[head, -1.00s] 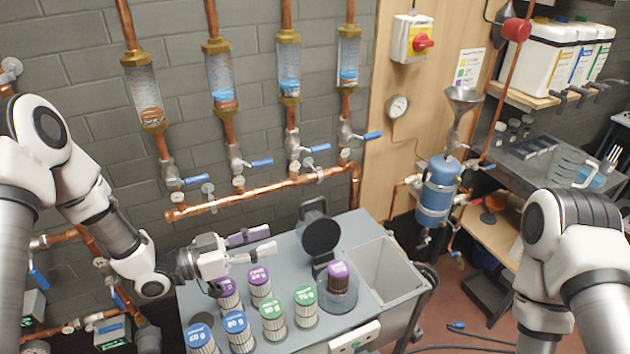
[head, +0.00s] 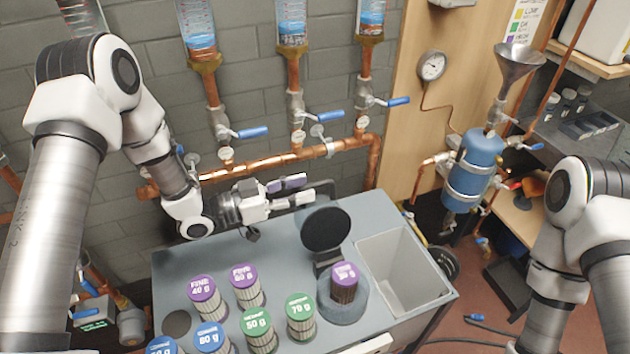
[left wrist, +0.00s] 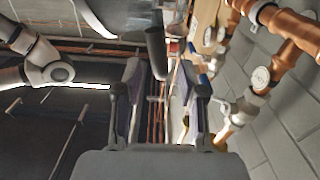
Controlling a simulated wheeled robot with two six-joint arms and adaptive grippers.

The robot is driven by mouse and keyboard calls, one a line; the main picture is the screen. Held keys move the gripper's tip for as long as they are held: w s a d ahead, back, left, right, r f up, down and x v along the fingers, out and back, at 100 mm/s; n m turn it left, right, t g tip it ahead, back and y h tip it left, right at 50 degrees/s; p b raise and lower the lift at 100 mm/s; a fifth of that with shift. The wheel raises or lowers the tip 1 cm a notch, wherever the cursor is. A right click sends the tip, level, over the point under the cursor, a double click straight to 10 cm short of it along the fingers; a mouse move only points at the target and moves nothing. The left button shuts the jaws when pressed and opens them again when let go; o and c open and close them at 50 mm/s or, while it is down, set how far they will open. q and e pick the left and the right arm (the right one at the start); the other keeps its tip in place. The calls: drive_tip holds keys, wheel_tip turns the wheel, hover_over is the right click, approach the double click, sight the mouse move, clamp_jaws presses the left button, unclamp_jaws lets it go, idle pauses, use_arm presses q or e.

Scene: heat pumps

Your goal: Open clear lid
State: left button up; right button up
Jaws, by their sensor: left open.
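A round dark disc (head: 326,229), which looks like the lid, stands raised on a hinge behind a round holder (head: 344,308) on the grey cart. I cannot tell whether the disc is clear. A purple-topped canister (head: 344,284) stands in the holder. In the left wrist view, a dark cylindrical bar (left wrist: 156,52) shows between or beyond the open fingers; contact cannot be told. My right arm is at the right; its gripper is out of view.
Several purple, green and blue topped canisters, one of them green (head: 300,310), stand on the cart top (head: 225,262). An open bin (head: 402,270) is at the cart's right. Copper pipes (head: 250,168) with blue-handled valves run along the wall behind my left gripper.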

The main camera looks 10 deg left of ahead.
sight(313, 184)
use_arm(q)
drive_tip(key=x, duration=0.3)
drive_tip(key=shift+d+p, duration=0.1)
drive_tip(key=shift+p, duration=0.2)
drive_tip(key=shift+w+d+f, duration=0.1)
drive_tip(key=shift+w+d, duration=0.1)
drive_tip(key=shift+w, duration=0.15)
drive_tip(key=shift+s+a, duration=0.1)
drive_tip(key=shift+s, duration=0.05)
drive_tip(key=shift+c, duration=0.9)
clamp_jaws()
drive_tip(key=shift+m, duration=0.7)
drive_tip(key=shift+s+d+r+b, duration=0.15)
drive_tip(key=shift+s+d+r, duration=0.1)
drive_tip(key=shift+s+d, duration=0.25)
drive_tip(key=shift+s+d+r+b, duration=0.2)
drive_tip(key=shift+s+d+r, duration=0.1)
drive_tip(key=shift+s, duration=0.3)
drive_tip(key=shift+s+d+r+b, duration=0.15)
drive_tip(key=shift+s+d+r, duration=0.15)
drive_tip(key=shift+s, duration=0.3)
drive_tip(key=shift+o, duration=0.9)
unclamp_jaws()
drive_tip(key=shift+w+d+f, duration=0.1)
drive_tip(key=v, duration=1.2)
